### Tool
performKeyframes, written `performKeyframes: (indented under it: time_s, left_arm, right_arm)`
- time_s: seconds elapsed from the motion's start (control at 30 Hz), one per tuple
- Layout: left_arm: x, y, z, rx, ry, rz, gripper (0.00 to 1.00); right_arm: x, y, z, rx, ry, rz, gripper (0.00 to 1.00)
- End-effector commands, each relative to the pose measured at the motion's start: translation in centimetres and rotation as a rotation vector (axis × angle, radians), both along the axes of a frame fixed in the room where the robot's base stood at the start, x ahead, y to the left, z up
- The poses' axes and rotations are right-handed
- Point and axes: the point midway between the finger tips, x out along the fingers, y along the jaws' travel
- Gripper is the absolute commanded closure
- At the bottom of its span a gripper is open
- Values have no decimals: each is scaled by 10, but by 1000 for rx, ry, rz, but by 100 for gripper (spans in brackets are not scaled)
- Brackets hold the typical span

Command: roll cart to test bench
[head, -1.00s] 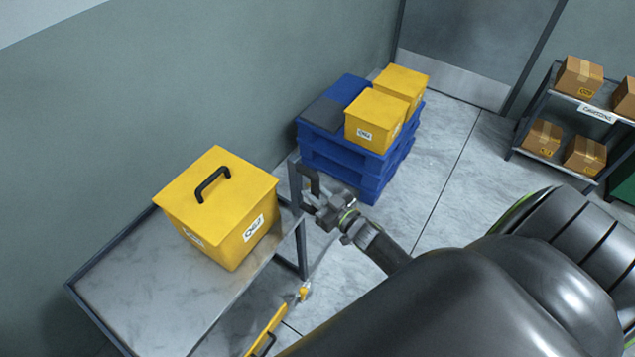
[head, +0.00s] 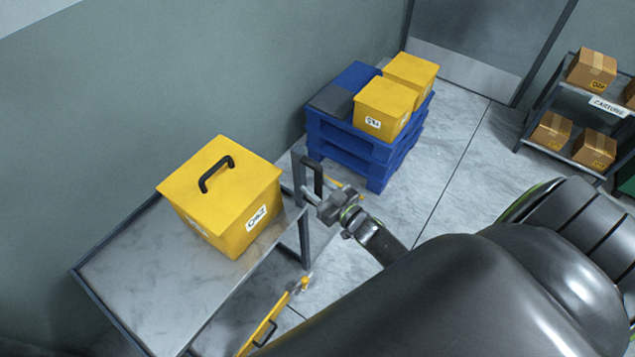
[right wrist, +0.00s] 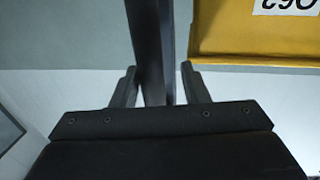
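The cart (head: 135,290) has a grey metal top in a dark frame and stands at lower left. A black upright handle (head: 312,172) is at its right end. My right gripper (head: 310,196) is at this handle. In the right wrist view, the two fingertips (right wrist: 158,85) stand apart on either side of a dark upright bar (right wrist: 152,45), with gaps visible, so the gripper looks open around it. A yellow lidded box (head: 225,200) with a black handle sits on the cart top. My left gripper is not in view. I cannot identify a test bench.
Blue pallets (head: 350,150) with yellow boxes (head: 385,105) stand beyond the cart by the wall. A shelf (head: 560,155) with cartons is at far right. Another yellow item (head: 262,335) shows low beside the cart. Pale floor (head: 450,150) is clear between pallets and shelf.

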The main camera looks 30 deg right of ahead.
Motion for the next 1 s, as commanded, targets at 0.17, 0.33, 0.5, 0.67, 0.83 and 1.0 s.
performKeyframes:
  time_s: [0.17,0.33,0.5,0.67,0.83,1.0]
  left_arm:
    - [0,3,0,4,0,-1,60]
    - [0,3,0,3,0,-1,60]
    - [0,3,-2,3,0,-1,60]
    - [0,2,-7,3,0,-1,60]
    - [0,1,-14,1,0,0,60]
    - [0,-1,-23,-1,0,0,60]
  right_arm:
    - [1,-1,1,-1,0,0,59]
    - [0,-1,1,-2,0,-1,59]
    - [-14,-4,-1,-2,1,-1,59]
    - [-43,-10,-2,-4,1,-1,59]
    - [-79,-16,-2,-3,1,0,59]
    - [-115,-23,-3,-3,3,0,59]
